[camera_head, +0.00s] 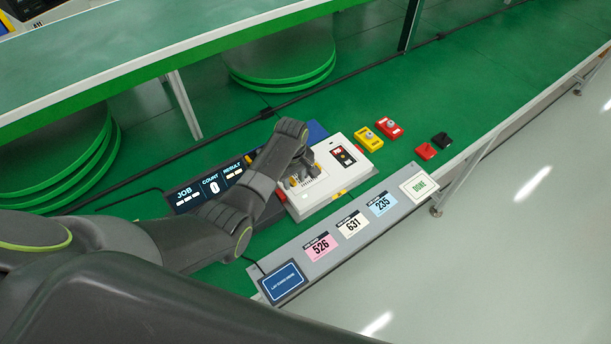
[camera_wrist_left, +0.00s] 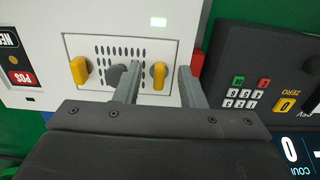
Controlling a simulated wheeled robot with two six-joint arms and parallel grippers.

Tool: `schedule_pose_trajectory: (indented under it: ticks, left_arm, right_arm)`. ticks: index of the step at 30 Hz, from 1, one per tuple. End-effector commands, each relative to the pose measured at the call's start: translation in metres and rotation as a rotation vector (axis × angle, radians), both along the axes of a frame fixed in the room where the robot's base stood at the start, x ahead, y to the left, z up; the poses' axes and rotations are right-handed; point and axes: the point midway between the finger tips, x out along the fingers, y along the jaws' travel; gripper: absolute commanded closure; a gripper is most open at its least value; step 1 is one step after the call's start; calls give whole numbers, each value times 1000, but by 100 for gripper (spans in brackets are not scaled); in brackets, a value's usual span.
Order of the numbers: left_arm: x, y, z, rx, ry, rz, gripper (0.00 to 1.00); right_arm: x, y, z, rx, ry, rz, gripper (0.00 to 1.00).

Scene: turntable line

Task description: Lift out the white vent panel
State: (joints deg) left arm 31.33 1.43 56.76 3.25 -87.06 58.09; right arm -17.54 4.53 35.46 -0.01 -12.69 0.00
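The white vent panel (camera_wrist_left: 95,75) sits in the top of the white machine (camera_head: 331,194). In the left wrist view it has a field of dark slots, a grey knob (camera_wrist_left: 114,76) in the middle and a yellow knob on each side. My left gripper (camera_wrist_left: 158,70) is open, its fingers on either side of the right yellow knob (camera_wrist_left: 158,77). One finger overlaps the grey knob's edge; I cannot tell whether either finger touches. In the head view my left gripper (camera_head: 304,166) is over the panel and hides part of it. My right gripper is not in view.
A dark keypad unit (camera_wrist_left: 255,75) stands close beside the machine. Yellow (camera_head: 369,139) and red (camera_head: 389,128) blocks lie beyond it on the green table. A grey strip with number cards (camera_head: 352,224) and a DONE card (camera_head: 419,186) runs along the front edge.

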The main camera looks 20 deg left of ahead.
Motion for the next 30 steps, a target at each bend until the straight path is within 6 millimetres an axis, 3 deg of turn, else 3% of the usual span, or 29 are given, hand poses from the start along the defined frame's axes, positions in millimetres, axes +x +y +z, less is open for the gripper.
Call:
schedule_pose_trajectory:
  ticks: [7,15,26,30]
  left_arm:
    - [0,0,-1,0,0,0,64]
    - [0,0,-1,0,0,0,99]
    - [0,0,1,0,-1,0,100]
    - [1,0,10,0,-3,0,100]
  right_arm:
    - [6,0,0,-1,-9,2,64]
    - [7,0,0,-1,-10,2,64]
    - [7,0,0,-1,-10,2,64]
    - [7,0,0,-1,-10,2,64]
